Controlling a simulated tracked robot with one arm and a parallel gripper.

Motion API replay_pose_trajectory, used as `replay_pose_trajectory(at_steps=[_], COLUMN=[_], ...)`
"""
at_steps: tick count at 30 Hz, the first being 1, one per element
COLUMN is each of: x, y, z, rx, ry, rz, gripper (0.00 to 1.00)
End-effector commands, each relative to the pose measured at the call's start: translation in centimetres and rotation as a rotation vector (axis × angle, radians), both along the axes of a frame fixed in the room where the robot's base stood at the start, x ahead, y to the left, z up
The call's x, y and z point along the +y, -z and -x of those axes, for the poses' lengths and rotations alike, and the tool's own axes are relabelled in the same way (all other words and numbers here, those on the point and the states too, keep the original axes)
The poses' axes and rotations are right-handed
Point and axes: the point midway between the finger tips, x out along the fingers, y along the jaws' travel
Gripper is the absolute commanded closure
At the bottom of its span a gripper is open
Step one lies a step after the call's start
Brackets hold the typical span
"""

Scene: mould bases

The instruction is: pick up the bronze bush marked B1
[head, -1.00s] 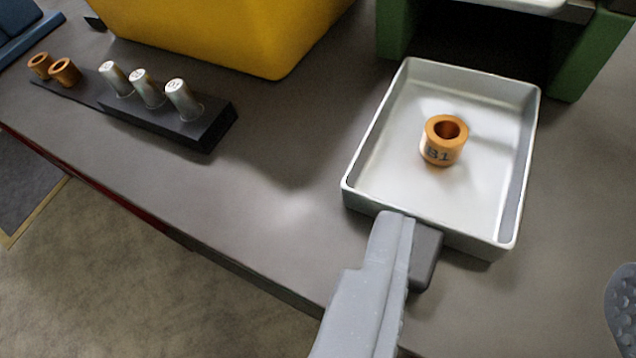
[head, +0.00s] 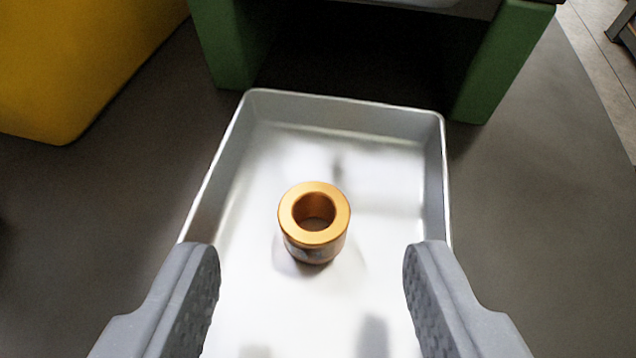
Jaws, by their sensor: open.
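The bronze bush marked B1 (head: 333,248) stands upright in a shallow silver tray, with its round bore facing up. Its marking is mostly in shade and not readable now. The silver tray (head: 437,160) lies on the dark bench top, its near wall out of view. My gripper (head: 312,258) is open and empty, with one finger on each side of the bush in the picture. The fingers are well apart from the bush, and they appear nearer to the camera than it is.
A green stand (head: 497,65) with a dark opening is close behind the tray. A yellow bin (head: 70,60) stands at the upper left. Bare bench top (head: 545,200) shows to the right, ending at an edge with floor beyond.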

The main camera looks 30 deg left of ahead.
Motion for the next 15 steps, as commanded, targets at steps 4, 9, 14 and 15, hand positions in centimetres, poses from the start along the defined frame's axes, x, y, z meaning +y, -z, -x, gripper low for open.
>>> replay_pose_trajectory(at_steps=[4, 9, 14, 15], x=[0.6, 1.4, 1.6, 1.6], y=[1.1, 2.1, 2.3, 2.3], z=[-1.5, -2.8, -3.5, -3.5], rx=[-0.002, 0.001, 0.000, 0.000], ry=[0.000, -0.001, 0.002, 0.003], rz=[0.000, 0.001, 0.000, 0.000], gripper=[0.50, 0.50, 0.50, 0.50])
